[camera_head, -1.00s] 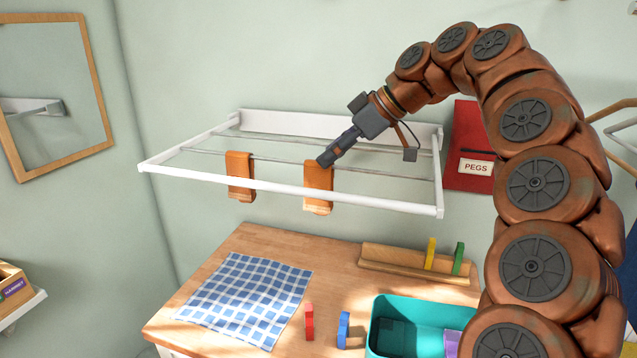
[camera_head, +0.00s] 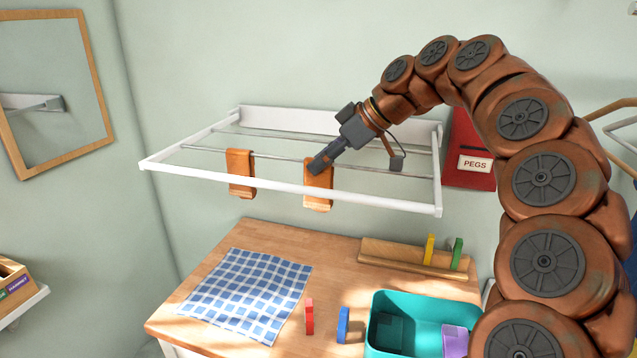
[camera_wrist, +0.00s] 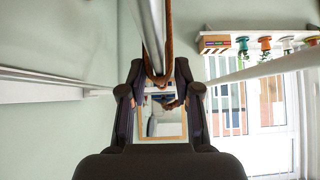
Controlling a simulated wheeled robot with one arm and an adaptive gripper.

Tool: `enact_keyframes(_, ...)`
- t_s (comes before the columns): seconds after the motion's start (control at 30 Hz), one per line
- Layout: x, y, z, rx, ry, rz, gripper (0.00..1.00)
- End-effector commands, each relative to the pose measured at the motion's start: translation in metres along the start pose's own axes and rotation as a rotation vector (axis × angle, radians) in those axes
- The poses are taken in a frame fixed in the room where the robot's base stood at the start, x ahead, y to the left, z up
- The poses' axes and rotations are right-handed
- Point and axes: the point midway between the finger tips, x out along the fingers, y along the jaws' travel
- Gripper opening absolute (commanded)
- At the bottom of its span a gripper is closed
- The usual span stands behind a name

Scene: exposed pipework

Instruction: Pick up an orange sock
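Two orange socks hang folded over a rail of the white wall rack: a left sock (camera_head: 241,174) and a right sock (camera_head: 318,190). My gripper (camera_head: 316,167) is at the top of the right sock, in front of part of it in the head view. In the wrist view my gripper (camera_wrist: 160,82) is open, its fingers apart on either side. The right sock's edge (camera_wrist: 169,40) shows there as a thin brown-orange strip along the rail, reaching between the fingertips. I cannot tell whether the fingers touch it.
The white rack (camera_head: 300,189) has a front bar and thin rails around my gripper. Below is a wooden table (camera_head: 330,245) with a checked cloth (camera_head: 248,295), a teal bin (camera_head: 385,340) and several coloured pegs. A red PEGS bag (camera_head: 470,140) hangs at right.

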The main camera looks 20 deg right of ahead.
Motion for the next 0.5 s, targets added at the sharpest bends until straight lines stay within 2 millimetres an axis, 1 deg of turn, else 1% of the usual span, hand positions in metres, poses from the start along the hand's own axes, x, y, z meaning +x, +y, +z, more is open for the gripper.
enact_keyframes(0.03,0.0,0.0,0.0,0.0,0.0,0.0,0.24)
enact_keyframes(0.27,0.0,0.0,0.0,0.0,0.0,0.0,0.0)
enact_keyframes(0.5,-0.0001,0.0,-0.0002,0.0,0.0,0.0,0.0)
